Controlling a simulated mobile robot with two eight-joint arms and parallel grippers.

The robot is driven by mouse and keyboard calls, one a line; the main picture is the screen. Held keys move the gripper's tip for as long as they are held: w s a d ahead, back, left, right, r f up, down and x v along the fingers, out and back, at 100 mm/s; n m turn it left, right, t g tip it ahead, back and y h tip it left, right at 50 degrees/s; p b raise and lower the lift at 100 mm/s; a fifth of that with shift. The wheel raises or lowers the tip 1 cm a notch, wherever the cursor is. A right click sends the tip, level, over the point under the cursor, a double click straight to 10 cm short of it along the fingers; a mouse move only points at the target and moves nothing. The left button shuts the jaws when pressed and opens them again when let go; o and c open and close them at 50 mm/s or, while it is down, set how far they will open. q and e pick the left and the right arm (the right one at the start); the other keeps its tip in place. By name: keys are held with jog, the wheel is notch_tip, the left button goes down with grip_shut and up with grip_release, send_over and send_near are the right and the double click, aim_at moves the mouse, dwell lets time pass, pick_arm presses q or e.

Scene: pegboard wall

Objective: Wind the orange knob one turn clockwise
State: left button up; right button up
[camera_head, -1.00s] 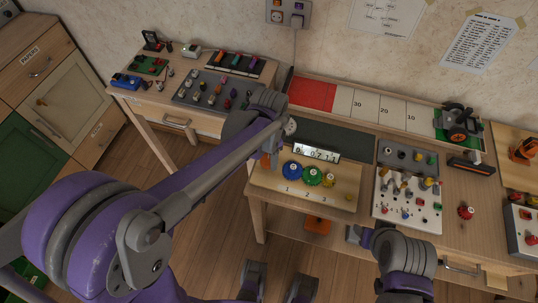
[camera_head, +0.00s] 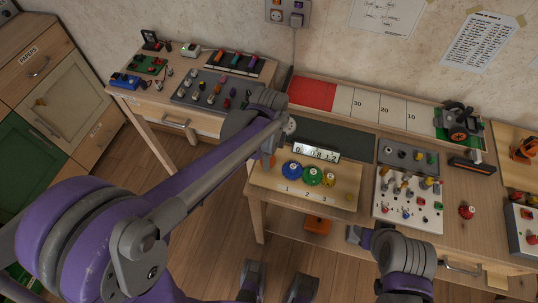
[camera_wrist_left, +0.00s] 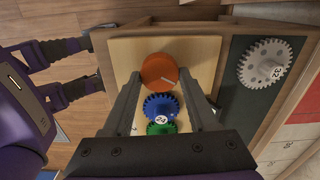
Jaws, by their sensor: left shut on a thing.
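The orange knob (camera_wrist_left: 159,72) is a round disc with a short pale line near its edge, on a light wooden board (camera_wrist_left: 205,52). My left gripper (camera_wrist_left: 160,76) is shut on it, with a finger on each side. In the head view the left hand mostly hides the knob (camera_head: 269,160). Beside it a blue gear (camera_head: 292,171), a green gear (camera_head: 312,176) and a yellow knob or gear (camera_head: 328,180) stand in a row on the board. A counter (camera_head: 317,151) with small digits stands behind them. My right gripper (camera_head: 356,235) hangs empty in front of the table.
A grey gear (camera_wrist_left: 264,65) lies on the dark mat (camera_head: 345,142) behind the board. A panel of switches (camera_head: 408,212) and a red button (camera_head: 466,212) are to the right. Another panel of small parts (camera_head: 212,92) is to the left.

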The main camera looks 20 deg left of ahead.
dwell(0.5)
pick_arm(q)
jog(key=o, duration=1.4)
notch_tip(320, 180, up, 11)
jog(key=shift+f+p, duration=0.1)
jog(key=shift+p, duration=0.55)
